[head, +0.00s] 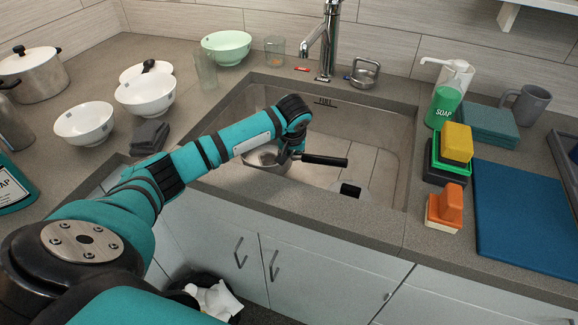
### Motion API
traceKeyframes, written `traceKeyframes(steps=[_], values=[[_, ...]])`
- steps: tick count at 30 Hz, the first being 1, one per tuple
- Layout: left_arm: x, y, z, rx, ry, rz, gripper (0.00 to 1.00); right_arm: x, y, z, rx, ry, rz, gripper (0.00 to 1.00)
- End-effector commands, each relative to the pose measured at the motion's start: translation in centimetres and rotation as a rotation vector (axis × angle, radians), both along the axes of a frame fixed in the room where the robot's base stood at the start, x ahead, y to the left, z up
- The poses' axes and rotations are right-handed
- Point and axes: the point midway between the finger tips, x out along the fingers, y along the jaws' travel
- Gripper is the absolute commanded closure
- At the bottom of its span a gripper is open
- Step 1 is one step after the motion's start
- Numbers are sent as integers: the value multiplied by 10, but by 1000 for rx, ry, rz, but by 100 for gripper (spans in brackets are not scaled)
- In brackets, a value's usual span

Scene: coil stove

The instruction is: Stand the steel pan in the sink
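The steel pan (264,160) is inside the sink (392,140), in its left part, with its dark handle (325,160) pointing right. My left gripper (289,152) is at the pan, by the handle's inner end, and my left wrist hides part of the pan. I cannot see the fingertips clearly, so I cannot tell whether they are shut on it. I also cannot tell whether the pan rests on the sink floor. My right gripper is not in view.
A faucet (331,40) stands behind the sink. White bowls (147,95) and a dark folded cloth (150,136) lie left of it. To the right are a soap bottle (446,100), sponges (457,142), an orange brush (445,207) and a blue mat (525,220). The sink's right part is mostly clear.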

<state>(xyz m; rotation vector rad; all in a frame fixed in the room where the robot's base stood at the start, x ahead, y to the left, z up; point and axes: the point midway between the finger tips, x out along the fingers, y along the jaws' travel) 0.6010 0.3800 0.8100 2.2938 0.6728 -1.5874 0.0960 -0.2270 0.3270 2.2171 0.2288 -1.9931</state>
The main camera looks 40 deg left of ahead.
Motion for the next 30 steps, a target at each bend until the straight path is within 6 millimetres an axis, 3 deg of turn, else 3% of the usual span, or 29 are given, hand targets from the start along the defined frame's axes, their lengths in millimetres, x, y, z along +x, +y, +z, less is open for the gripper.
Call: traceKeyframes(steps=[10,19,24,30], values=[[1,0,-44,1,-3,-1,100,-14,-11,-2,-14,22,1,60],[1,0,-49,0,-5,-2,100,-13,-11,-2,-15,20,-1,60],[0,-1,-51,-1,0,-1,74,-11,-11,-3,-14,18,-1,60],[0,-1,-51,0,-1,-1,71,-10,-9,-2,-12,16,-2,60]])
